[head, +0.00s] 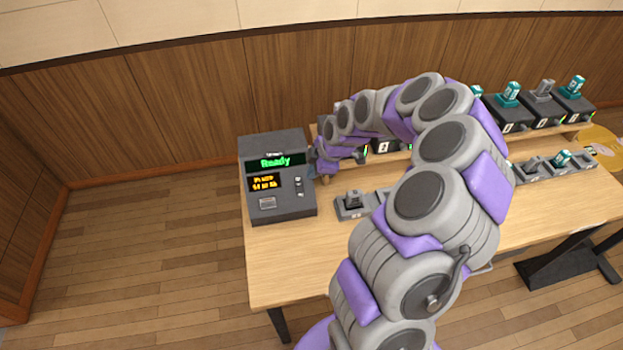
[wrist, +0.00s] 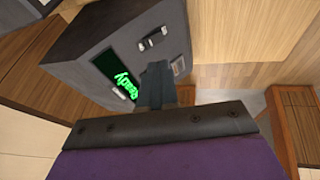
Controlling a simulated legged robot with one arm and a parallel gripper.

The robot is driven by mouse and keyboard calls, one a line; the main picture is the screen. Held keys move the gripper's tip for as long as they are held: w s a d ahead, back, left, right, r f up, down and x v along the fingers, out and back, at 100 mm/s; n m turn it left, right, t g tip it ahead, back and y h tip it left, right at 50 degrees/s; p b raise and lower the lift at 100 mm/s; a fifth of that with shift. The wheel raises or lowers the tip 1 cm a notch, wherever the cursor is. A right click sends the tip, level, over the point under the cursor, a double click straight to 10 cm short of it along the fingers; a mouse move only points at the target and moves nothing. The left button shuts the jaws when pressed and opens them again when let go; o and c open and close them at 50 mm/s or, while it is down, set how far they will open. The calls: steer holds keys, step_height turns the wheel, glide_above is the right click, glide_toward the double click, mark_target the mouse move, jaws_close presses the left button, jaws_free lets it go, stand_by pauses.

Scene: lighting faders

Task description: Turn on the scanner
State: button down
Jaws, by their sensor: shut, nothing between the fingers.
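A dark grey box, which I take for the scanner (head: 278,212), stands at the left end of the table. Its upper screen (head: 275,162) shows green "Ready", and a smaller screen (head: 265,182) shows orange text. Small controls (head: 299,187) sit at the right of its front panel; whether any is pressed is too small to tell. My gripper (head: 318,168) is at the box's right edge. In the wrist view, my shut, empty gripper (wrist: 157,82) points at the box (wrist: 75,45) and hides part of the green screen (wrist: 122,82). I cannot tell if it touches the box.
The wooden table (head: 300,255) runs to the right. Several grey units with teal or grey blocks (head: 508,97) stand on a raised shelf at the back. Slotted holders (head: 352,208) lie in front. My arm hides the middle of the table.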

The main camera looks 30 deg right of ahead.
steer(key=s+a+r+m+g, duration=0.2)
steer(key=s+a+r+m, duration=0.1)
steer(key=s+a+r, duration=1)
steer(key=s+a+r+m+g+h, duration=0.1)
steer(key=s+m, duration=0.4)
steer(key=s, duration=0.6)
steer(key=s+a+r+m+g+h, duration=0.1)
steer(key=s+a+m+g, duration=0.1)
steer(key=s+m, duration=0.4)
steer(key=s+a, duration=0.1)
steer(key=s, duration=0.4)
steer(key=shift+s+a+r+g+h+p, duration=0.2)
steer(key=shift+s+r+g+h+p, duration=0.1)
steer(key=shift+r+h, duration=0.1)
